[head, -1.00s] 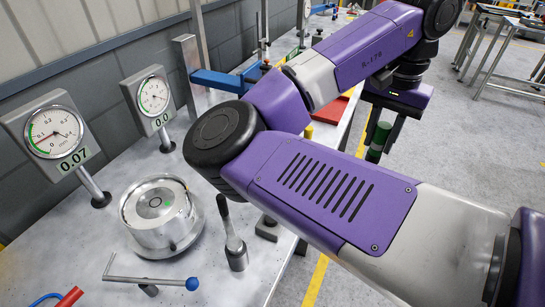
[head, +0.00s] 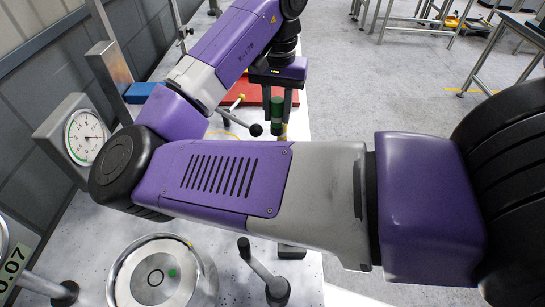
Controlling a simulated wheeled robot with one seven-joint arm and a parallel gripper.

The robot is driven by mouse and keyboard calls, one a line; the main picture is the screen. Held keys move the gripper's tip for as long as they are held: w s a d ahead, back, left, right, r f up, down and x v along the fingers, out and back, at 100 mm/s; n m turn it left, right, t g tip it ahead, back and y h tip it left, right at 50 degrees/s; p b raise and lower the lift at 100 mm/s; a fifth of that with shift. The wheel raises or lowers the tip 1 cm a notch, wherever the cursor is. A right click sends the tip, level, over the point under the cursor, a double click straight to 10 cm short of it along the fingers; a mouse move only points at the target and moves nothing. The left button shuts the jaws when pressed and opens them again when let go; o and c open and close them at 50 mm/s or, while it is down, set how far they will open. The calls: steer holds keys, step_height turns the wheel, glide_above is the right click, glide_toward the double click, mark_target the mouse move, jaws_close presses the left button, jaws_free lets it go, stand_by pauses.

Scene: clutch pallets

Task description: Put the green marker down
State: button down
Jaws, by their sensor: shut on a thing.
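The green marker (head: 277,113) is upright, green with a darker band in its lower part. My gripper (head: 277,104) is shut on it, with a dark finger on each side. In the head view the marker's lower end is over the far part of the workbench, just in front of the red surface. I cannot tell whether that end touches the bench or hangs above it.
A red panel or tray (head: 250,90) lies behind the gripper. A black-knobbed lever (head: 254,130) is just left of the marker. A round metal fixture (head: 202,279) and a dial gauge (head: 85,136) stand nearer. Open floor (head: 410,85) lies right of the bench.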

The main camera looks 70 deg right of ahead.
mark_target(278, 121)
step_height(278, 121, down, 15)
steer(key=shift+f, duration=0.1)
stand_by(0.4)
steer(key=c, duration=1.1)
jaws_free()
step_height(278, 121, up, 12)
steer(key=shift+r, duration=0.1)
steer(key=shift+s, duration=0.15)
